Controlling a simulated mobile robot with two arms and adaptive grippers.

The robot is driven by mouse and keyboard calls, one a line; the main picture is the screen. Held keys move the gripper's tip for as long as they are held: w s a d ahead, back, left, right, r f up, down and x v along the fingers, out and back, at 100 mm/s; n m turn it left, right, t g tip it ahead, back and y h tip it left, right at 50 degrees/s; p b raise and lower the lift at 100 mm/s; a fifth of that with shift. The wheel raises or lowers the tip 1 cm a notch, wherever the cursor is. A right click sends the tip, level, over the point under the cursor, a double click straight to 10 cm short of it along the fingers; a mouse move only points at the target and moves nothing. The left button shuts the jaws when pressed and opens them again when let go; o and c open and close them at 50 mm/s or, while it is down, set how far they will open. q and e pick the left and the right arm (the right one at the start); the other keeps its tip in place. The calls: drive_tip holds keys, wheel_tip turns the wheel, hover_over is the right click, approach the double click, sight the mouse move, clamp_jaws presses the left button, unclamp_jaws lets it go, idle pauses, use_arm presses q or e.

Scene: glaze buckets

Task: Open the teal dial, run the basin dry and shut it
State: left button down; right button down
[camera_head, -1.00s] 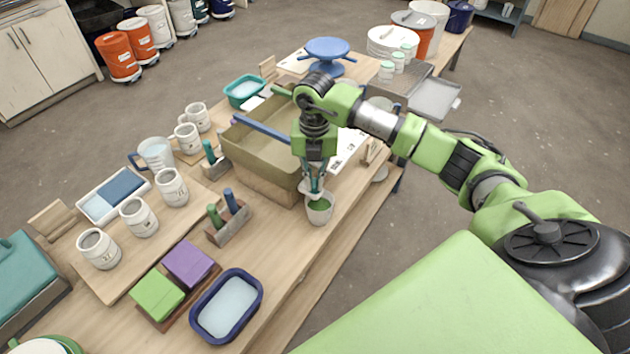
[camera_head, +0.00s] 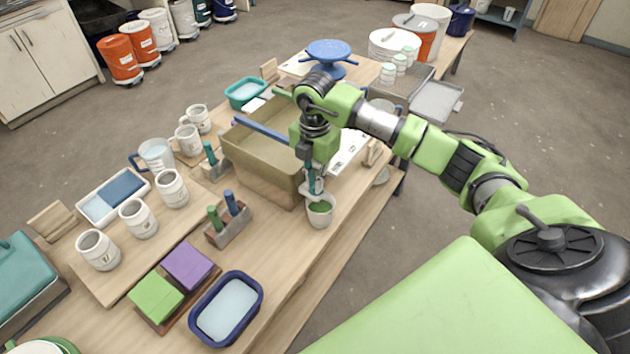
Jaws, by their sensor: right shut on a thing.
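The basin (camera_head: 262,180) is a tan, box-like vessel on the wooden table. My right gripper (camera_head: 315,190) points down at the basin's right front corner, just above a white cup (camera_head: 319,216) with green contents. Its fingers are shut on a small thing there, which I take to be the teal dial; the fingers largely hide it. A pale fitting shows at the fingertips over the cup. I cannot tell whether liquid is running or how full the basin is. My left gripper is out of view.
A blue bar (camera_head: 262,131) lies across the basin. A wooden holder (camera_head: 229,228) with green and blue handles stands in front of it. Several mugs stand at the left. A blue turntable (camera_head: 328,54) is behind.

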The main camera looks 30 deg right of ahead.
drive_tip(key=shift+w+r, duration=0.15)
drive_tip(key=c, duration=2.4)
unclamp_jaws()
drive_tip(key=shift+c, duration=0.2)
wheel_tip(320, 180, up, 12)
